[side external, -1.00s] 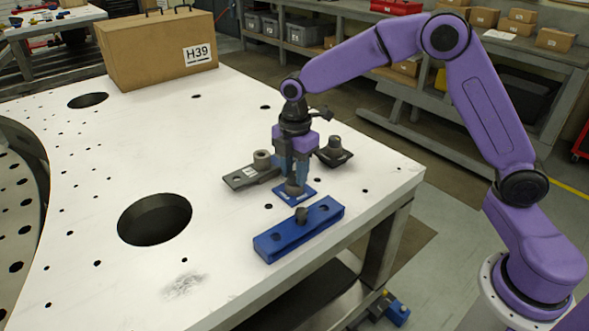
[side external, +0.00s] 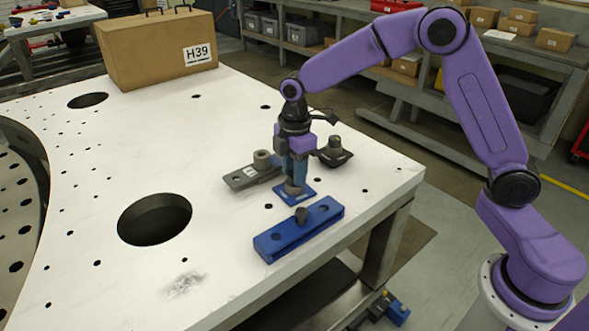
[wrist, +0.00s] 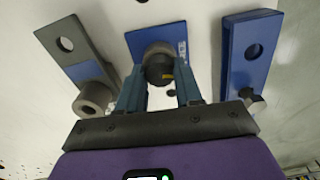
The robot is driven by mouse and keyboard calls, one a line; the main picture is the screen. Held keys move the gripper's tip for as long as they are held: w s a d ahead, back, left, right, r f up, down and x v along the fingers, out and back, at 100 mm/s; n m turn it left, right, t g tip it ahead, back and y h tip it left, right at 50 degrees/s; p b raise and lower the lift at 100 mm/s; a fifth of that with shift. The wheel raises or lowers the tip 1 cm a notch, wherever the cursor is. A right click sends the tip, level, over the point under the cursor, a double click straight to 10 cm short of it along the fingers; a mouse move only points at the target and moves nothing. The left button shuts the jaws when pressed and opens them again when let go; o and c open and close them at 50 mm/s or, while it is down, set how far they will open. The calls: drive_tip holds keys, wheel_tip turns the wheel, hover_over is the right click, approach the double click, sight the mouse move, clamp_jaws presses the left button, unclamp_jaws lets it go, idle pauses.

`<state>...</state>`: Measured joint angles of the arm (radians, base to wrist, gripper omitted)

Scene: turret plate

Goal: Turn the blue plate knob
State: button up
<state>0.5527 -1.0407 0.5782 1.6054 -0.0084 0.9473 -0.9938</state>
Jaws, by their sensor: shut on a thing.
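The blue plate (side external: 309,190) lies flat on the white table, and its grey knob (side external: 293,188) stands up from it. In the wrist view the blue plate (wrist: 170,40) is at the top centre, with the round dark knob (wrist: 158,66) in front of it. My gripper (side external: 294,180) points straight down over the plate, with its fingers around the knob. In the wrist view my gripper (wrist: 160,88) has one finger on each side of the knob and is shut on it. The fingers partly hide the knob in the side view.
A long blue block (side external: 325,212) with a dark peg lies in front of the plate. A grey plate with a round post (side external: 243,178) is behind left, and a dark diamond-shaped base with a knob (side external: 334,153) behind right. A large hole (side external: 155,220) and a cardboard box (side external: 158,50) are further left.

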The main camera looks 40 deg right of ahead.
drive_tip(key=m, duration=0.4)
drive_tip(key=shift+m, duration=0.3)
drive_tip(key=m, duration=0.3)
drive_tip(key=shift+m, duration=0.3)
drive_tip(key=m, duration=0.7)
drive_tip(key=o, duration=1.1)
drive_tip(key=shift+c, duration=0.2)
wheel_tip(320, 180, up, 18)
drive_tip(key=shift+a+f, duration=0.15)
drive_tip(key=shift+f, duration=0.1)
